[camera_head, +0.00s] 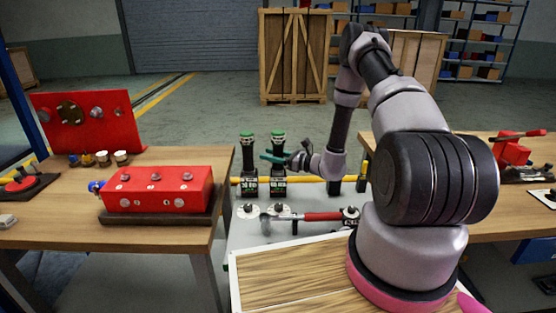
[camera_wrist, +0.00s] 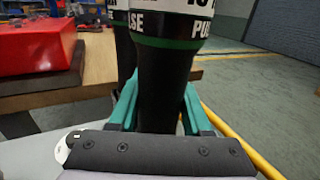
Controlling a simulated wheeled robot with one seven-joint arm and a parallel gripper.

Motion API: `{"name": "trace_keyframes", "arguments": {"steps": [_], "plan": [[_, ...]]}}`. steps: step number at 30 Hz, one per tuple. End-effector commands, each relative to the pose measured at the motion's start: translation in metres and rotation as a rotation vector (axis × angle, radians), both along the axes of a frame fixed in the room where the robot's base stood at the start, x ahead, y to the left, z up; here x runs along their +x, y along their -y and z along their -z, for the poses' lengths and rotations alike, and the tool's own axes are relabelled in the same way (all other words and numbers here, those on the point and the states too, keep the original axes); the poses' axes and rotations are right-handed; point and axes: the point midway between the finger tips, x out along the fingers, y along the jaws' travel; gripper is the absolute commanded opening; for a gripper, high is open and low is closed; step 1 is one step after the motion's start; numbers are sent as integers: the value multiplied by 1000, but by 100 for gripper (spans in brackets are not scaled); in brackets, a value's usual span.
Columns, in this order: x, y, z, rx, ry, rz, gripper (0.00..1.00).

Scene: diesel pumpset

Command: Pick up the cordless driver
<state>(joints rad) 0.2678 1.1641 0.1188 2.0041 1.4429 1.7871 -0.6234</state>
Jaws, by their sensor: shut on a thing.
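Two upright black cordless drivers with green tops stand side by side at the middle bench in the head view. My gripper (camera_head: 270,157) reaches the right driver (camera_head: 278,144) from the right, with teal fingers at its narrow middle. In the wrist view, the fingers (camera_wrist: 157,105) are shut on the dark handle (camera_wrist: 160,85) of this driver, one on each side. Its wider, labelled head with a green ring is above them. The other driver (camera_head: 248,147) stands just to the left. I cannot tell whether the held driver's base still touches the bench.
A red-handled tool (camera_head: 322,216) lies across the grey bench (camera_head: 250,240) in front of the drivers. A yellow rail (camera_head: 306,179) runs behind. A red box (camera_head: 158,189) sits on the left wooden table (camera_head: 150,240). Another wooden table (camera_head: 480,226) stands right.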

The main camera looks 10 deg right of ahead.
Motion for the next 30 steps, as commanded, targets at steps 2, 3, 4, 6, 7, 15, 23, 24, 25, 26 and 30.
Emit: {"name": "trace_keyframes", "arguments": {"steps": [2, 3, 4, 6, 7, 15, 23, 24, 25, 26, 30], "plan": [[0, 0, 0, 0, 0, 1, 0], [0, 0, 0, 0, 0, 1, 0], [0, 0, 0, 0, 0, 1, 0], [0, 0, 0, 0, 0, 1, 0], [0, 0, 0, 0, 0, 1, 0], [0, 0, 0, -1, 1, 1, 0], [1, 0, -1, 0, 1, 1, 0], [1, 0, -1, 1, 2, 1, 0], [1, 0, -2, 1, 2, 1, 0], [1, 0, -2, 1, 2, 1, 0], [1, 0, -10, 0, 4, 0, 0]]}}
